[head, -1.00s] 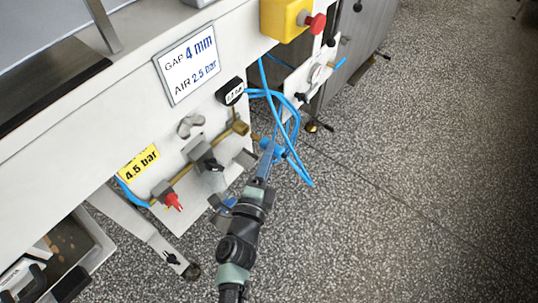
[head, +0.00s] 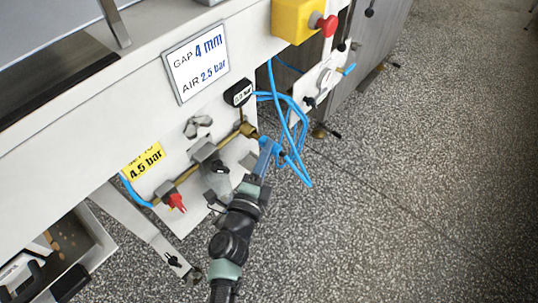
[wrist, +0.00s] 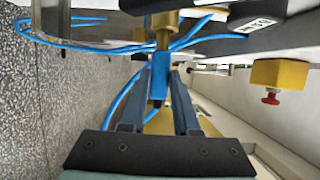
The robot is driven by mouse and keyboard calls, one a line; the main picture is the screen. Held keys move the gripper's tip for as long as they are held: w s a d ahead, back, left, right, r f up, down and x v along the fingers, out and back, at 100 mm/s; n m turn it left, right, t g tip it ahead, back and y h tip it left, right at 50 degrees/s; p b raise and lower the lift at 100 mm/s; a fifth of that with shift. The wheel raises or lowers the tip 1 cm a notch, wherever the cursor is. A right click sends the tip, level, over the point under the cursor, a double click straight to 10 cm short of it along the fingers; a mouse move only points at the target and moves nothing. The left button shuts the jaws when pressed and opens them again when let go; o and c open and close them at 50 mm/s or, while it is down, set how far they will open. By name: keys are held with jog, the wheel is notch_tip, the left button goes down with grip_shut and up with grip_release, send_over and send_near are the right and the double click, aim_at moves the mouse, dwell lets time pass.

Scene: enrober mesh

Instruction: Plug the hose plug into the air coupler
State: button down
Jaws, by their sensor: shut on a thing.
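The hose plug (wrist: 159,75) is blue and sits between my fingertips, with the blue hose (head: 297,160) looping from it. It also shows in the head view (head: 266,147). My gripper (wrist: 160,88) is shut on it. The brass air coupler (wrist: 164,31) is straight ahead of the plug in the wrist view. In the head view the coupler end (head: 248,131) is just up and left of the plug. Plug and coupler look in line and very close; I cannot tell whether the plug is inside it or only at its mouth.
A grey regulator (head: 207,160), a red knob (head: 176,203) and a small black gauge display (head: 238,93) are on the white panel left of my gripper. A yellow box with a red button (head: 297,20) is above. Open speckled floor (head: 400,190) lies to the right.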

jog(key=shift+w+a+b, duration=0.3)
jog(key=shift+a+b, duration=0.15)
jog(key=shift+w+a, duration=0.2)
jog(key=shift+a, duration=0.1)
jog(key=shift+s+d+p, duration=0.4)
jog(key=shift+s+d, duration=0.2)
jog(key=shift+d, duration=0.2)
jog(key=shift+s+d+p, duration=0.4)
jog(key=shift+s+d, duration=0.15)
jog(key=shift+d, duration=0.25)
jog(key=shift+r, duration=0.1)
jog(key=shift+w+a, duration=0.6)
jog(key=shift+a, duration=0.15)
dwell(1.1)
jog(key=shift+a, duration=0.1)
jog(key=shift+w+a+b, duration=0.2)
jog(key=shift+a+b, duration=0.05)
jog(key=shift+b, duration=0.25)
jog(key=shift+w+a+b, duration=0.35)
jog(key=shift+a+b, duration=0.1)
jog(key=shift+b, duration=0.1)
